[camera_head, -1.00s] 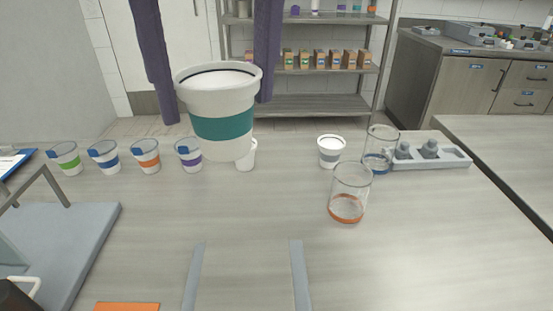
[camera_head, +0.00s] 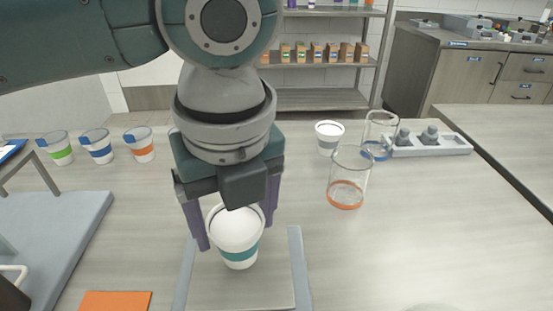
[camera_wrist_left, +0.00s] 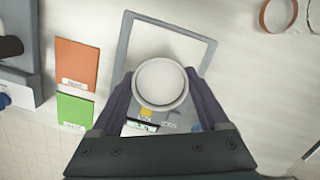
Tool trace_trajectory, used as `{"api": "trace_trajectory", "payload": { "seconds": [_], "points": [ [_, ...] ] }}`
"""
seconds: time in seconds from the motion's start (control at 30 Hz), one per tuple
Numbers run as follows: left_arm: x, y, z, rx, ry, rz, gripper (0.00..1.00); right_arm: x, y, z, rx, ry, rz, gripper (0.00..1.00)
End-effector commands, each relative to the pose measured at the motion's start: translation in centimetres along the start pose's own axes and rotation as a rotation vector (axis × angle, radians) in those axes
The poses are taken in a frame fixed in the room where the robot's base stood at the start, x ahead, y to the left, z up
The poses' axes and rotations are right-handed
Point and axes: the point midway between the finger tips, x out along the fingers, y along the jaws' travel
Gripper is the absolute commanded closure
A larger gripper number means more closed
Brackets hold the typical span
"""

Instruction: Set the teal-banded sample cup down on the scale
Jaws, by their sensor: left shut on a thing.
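The teal-banded sample cup (camera_head: 239,255) is white, upright and full of white material. My left gripper (camera_head: 234,232) points down with its purple fingers shut on the cup's sides. In the left wrist view the cup (camera_wrist_left: 161,84) sits between the fingers over a grey-framed scale (camera_wrist_left: 124,48) with a pale plate. In the head view the scale's grey side edges (camera_head: 299,270) flank the cup. The cup's base is at or just above the plate; I cannot tell if it touches. My right gripper is not in view.
An orange card (camera_head: 115,301) lies left of the scale, with a green card (camera_wrist_left: 73,122) beside it. An orange-banded glass (camera_head: 348,180), a blue-banded glass (camera_head: 380,135) and a grey-banded cup (camera_head: 329,137) stand at back right. Other cups (camera_head: 97,147) stand at back left.

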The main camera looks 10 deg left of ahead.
Motion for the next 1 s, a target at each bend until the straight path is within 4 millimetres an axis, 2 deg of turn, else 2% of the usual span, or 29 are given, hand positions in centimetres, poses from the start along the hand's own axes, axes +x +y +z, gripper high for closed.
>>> {"api": "trace_trajectory", "payload": {
  "seconds": [0.1, 0.47, 0.5, 0.7, 1.0],
  "points": [
    [1.35, 0.0, -0.26, 0.002, 0.001, 0.0, 0.81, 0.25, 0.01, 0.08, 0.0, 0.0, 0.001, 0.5],
    [1.68, 0.01, -0.27, 0.001, 0.0, 0.0, 0.81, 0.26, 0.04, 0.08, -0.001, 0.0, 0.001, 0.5],
    [1.75, 0.02, -0.28, 0.001, 0.0, 0.001, 0.21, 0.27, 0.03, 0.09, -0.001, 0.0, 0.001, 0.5],
    [1.69, 0.01, -0.27, 0.001, 0.0, 0.0, 0.0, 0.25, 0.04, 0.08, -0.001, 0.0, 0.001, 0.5],
    [1.13, -0.04, -0.2, 0.001, 0.0, -0.002, 0.0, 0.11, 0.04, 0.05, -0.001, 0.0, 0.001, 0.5]
  ]
}}
